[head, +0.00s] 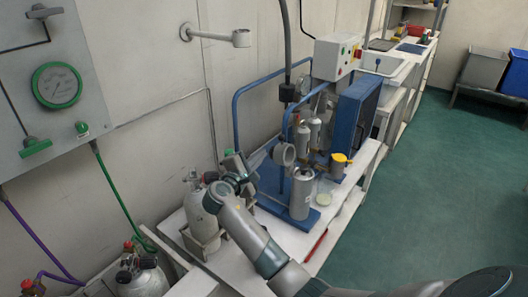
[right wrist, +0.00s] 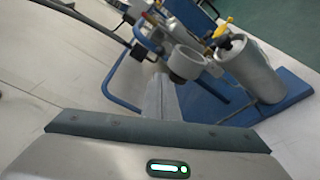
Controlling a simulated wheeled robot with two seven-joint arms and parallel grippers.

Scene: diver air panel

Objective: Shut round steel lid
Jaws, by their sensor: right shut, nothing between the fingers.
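The round steel lid (head: 284,154) looks like a short pale disc standing on edge, raised beside the top of a steel canister (head: 302,195). In the right wrist view the lid (right wrist: 187,61) is ahead of the fingers, with the grey canister (right wrist: 250,70) to its right. My right gripper (head: 238,164) is shut and empty, left of the lid in the head view and apart from it. Its closed fingers (right wrist: 161,98) point toward the lid in the wrist view. My left gripper is not in view.
The canister stands on a blue base (head: 268,200) with blue tube rails (head: 236,110) around the machine. A gas cylinder (head: 202,208) stands just left, near my right gripper. A yellow-topped part (head: 340,160) is to the right. Green floor (head: 430,200) is clear.

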